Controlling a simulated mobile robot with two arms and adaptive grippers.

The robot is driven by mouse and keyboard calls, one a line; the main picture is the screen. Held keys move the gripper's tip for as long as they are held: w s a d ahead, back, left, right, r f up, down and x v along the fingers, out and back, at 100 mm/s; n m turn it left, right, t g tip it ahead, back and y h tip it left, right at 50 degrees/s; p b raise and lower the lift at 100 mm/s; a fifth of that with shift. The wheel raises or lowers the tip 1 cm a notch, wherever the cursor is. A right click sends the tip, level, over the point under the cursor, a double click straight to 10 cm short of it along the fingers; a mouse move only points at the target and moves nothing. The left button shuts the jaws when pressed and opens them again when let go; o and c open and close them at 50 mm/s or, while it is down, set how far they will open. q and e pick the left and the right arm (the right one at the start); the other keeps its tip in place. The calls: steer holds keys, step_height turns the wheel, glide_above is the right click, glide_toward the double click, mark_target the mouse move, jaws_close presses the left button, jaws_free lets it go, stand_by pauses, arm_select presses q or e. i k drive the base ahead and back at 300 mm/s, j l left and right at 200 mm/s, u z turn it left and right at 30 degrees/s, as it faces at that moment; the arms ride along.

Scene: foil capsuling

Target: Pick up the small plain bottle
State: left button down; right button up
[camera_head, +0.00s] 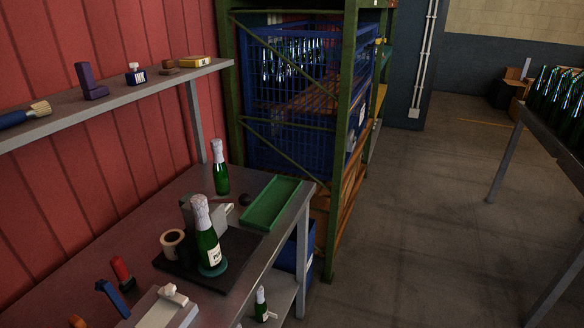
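A green bottle (221,178) with a white foil top stands upright near the back of the metal worktable, and I see no label on it. A second green bottle (208,243) with a white foil top and a pale label stands nearer, on a round green base on a dark plate. A small green bottle (261,305) with a pale label stands on the lower shelf under the table. Neither of my grippers is in view.
An empty green tray (272,203) lies on the table's right side. A dark plate (232,277) bears a fixture and a brown roll (173,241). A red-handled tool (121,270) and blue tool (112,297) are at the front left. The wall shelf (60,118) overhangs behind.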

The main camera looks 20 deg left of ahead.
mark_target(207, 242)
steer(key=i+l, duration=0.7)
steer(key=l, duration=0.25)
steer(key=i+l+u, duration=0.1)
steer(key=u, duration=0.3)
steer(key=l+u, duration=0.2)
steer(key=u, duration=0.2)
steer(key=i+l+u, duration=0.1)
steer(key=l+u, duration=0.15)
steer(key=u, duration=0.15)
